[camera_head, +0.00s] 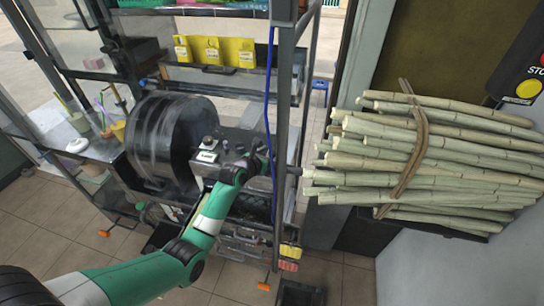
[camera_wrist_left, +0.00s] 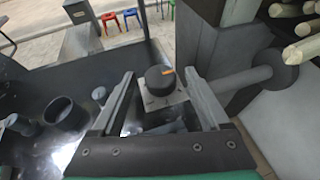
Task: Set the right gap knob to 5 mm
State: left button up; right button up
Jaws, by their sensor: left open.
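The numbers on the plate are too small to read. My left gripper (camera_wrist_left: 158,75) is open, with one finger on each side of the knob; I cannot tell whether either finger touches it. In the head view, my left gripper (camera_head: 260,160) is at the right end of the press's control panel, and its hand hides the knob there. My right gripper is not in view.
A large dark drum (camera_head: 163,142) stands left of the panel. A bundle of cane (camera_head: 430,155) lies to the right, beyond an upright frame post with a blue cable (camera_head: 268,95). In the left wrist view, a dark cylinder (camera_wrist_left: 66,112) stands left of the fingers and a grey shaft (camera_wrist_left: 240,80) lies right.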

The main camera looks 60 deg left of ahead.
pick_arm(q)
jog(key=shift+w+a+f, duration=0.1)
jog(key=shift+w+a, duration=0.05)
jog(key=shift+w, duration=0.1)
grip_shut()
